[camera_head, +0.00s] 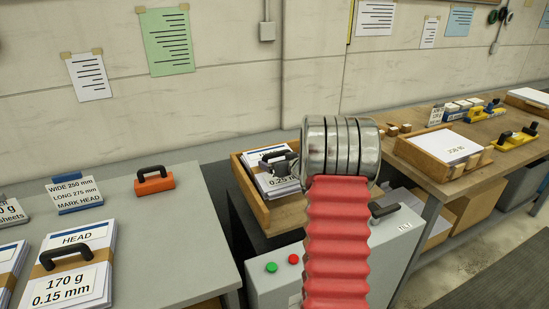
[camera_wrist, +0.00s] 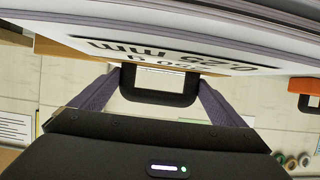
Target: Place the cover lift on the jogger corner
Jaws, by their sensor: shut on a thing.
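The cover lift is a white paper stack (camera_head: 274,182) with a black handle and a label reading 0.25 mm. In the head view it is in or just over the wooden corner tray (camera_head: 249,197) of the jogger; I cannot tell whether it rests on the bottom. The wrist view shows the stack's label (camera_wrist: 170,55) upside down, with the black handle (camera_wrist: 160,97) between my fingers. My gripper (camera_wrist: 155,92) is shut on this handle. In the head view my gripper is mostly hidden behind my wrist, and my arm covers the tray's right side.
The jogger's grey cabinet (camera_head: 272,291) has green and red buttons. A grey table (camera_head: 150,240) at left holds a HEAD stack (camera_head: 72,240) marked 0.15 mm and an orange block (camera_head: 153,182) with a black handle. A wooden bench (camera_head: 490,128) at right holds a paper tray (camera_head: 440,150).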

